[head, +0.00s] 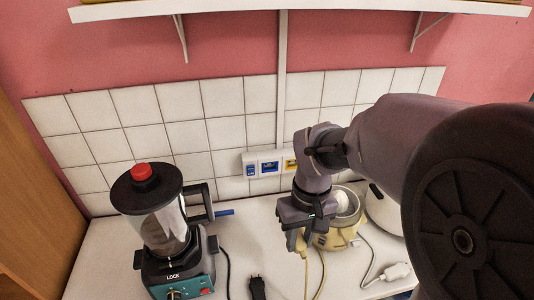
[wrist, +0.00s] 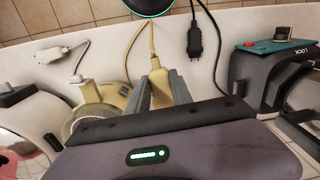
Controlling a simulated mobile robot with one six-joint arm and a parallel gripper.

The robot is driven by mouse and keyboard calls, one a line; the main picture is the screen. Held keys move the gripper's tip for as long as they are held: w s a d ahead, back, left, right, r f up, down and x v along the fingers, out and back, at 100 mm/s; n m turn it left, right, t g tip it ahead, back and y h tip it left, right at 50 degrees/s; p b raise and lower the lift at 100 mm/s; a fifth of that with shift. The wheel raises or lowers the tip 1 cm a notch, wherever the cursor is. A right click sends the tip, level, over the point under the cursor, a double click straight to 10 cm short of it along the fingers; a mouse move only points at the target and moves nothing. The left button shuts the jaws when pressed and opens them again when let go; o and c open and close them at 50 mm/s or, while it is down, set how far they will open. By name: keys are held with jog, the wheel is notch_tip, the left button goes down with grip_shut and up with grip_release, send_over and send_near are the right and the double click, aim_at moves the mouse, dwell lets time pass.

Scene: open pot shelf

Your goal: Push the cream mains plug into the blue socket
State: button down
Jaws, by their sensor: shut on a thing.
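My gripper (head: 299,232) is shut on the cream mains plug (head: 301,246) and holds it above the counter, in front of the wall. In the wrist view the cream plug (wrist: 159,88) sits between the two grey fingers, with its cream cord running up and away. Its pins are not visible. The blue socket (head: 269,167) is in the white wall strip on the tiles, behind and to the left of my gripper, with nothing seen in it. The socket is not in the wrist view.
A yellow socket (head: 290,164) is beside the blue one, partly behind my arm. A blender (head: 165,235) stands left. A cream appliance (head: 340,237) and a white one (head: 384,212) stand right. A black plug (head: 257,287) and a white plug (head: 397,272) lie on the counter.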

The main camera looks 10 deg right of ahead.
jog(key=w+p, duration=0.7)
jog(key=w, duration=1)
jog(key=shift+w+a+p, duration=0.25)
jog(key=shift+p, duration=0.1)
jog(key=shift+f+m, duration=0.25)
jog(key=shift+m, duration=0.35)
jog(key=shift+a, duration=0.2)
jog(key=shift+r+p, duration=0.1)
jog(key=shift+p, duration=0.2)
